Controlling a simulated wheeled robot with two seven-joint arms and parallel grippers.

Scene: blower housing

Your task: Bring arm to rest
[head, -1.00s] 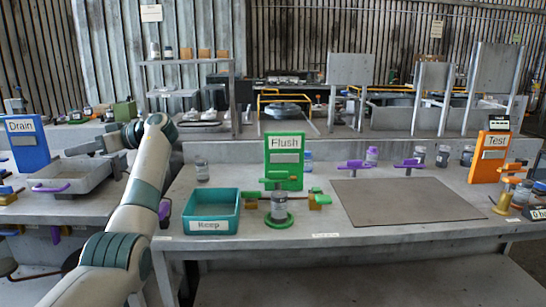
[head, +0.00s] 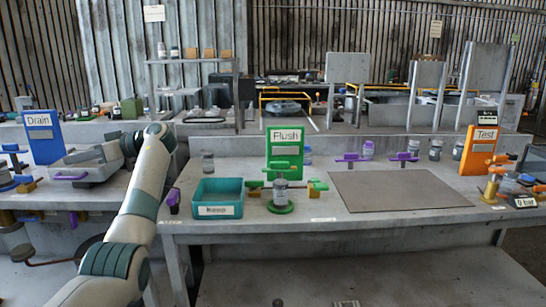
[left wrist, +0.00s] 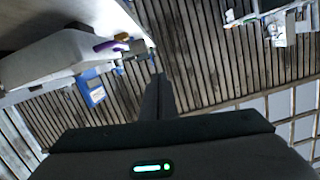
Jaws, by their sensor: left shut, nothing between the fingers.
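My left arm comes in from the lower left and bends at a joint at its far end. My left gripper (head: 129,143) is dark, small and partly hidden behind that joint, above the right end of a grey tray (head: 72,172) on the left bench. In the left wrist view its dark fingers (left wrist: 158,97) are shut together, with nothing between them. That view is steeply tilted and shows the blue Drain sign (left wrist: 92,90) and a purple handle (left wrist: 110,45) beyond the fingers. My right gripper is not in view.
The middle bench holds a teal bin (head: 217,212), a green Flush sign (head: 285,153), a jar (head: 281,191) on a green ring and a bare grey mat (head: 400,190). An orange Test sign (head: 479,150) stands at the right. Shelves (head: 190,62) stand behind.

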